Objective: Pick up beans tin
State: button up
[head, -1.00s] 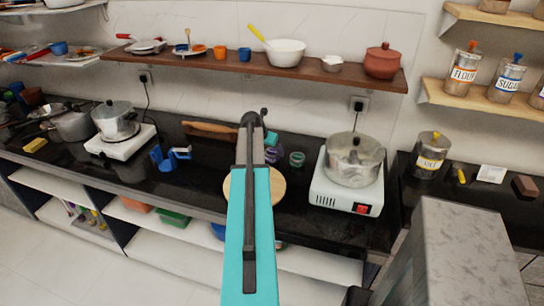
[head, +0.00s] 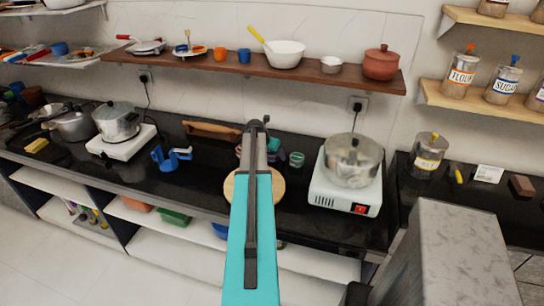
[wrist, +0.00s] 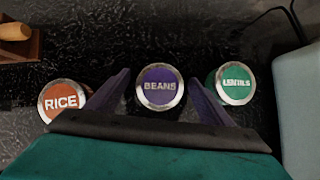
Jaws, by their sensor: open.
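The beans tin (wrist: 160,87) has a round purple lid with a silver rim and the word BEANS. It stands upright between the rice tin (wrist: 62,99) on the left and the lentils tin (wrist: 235,82) on the right in the wrist view. My gripper (wrist: 160,84) is open, with one dark finger on each side of the beans tin's lid. I cannot tell whether the fingers touch the tin. The tin's lower body is hidden. In the head view my arm mostly hides the tins; the lentils tin shows right of it (head: 296,159).
A round wooden board (head: 230,186) lies in front of the tins on the black counter (head: 210,165). A white stove with a pot (head: 352,160) stands to the right. A blue object (head: 170,158) is to the left. A brown shelf (head: 210,67) runs above.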

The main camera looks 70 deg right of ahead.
jog(key=c, duration=1.3)
jog(key=shift+r, duration=0.1)
jog(key=shift+c, duration=0.2)
jog(key=shift+r+b, duration=1.3)
jog(key=shift+r, duration=3.65)
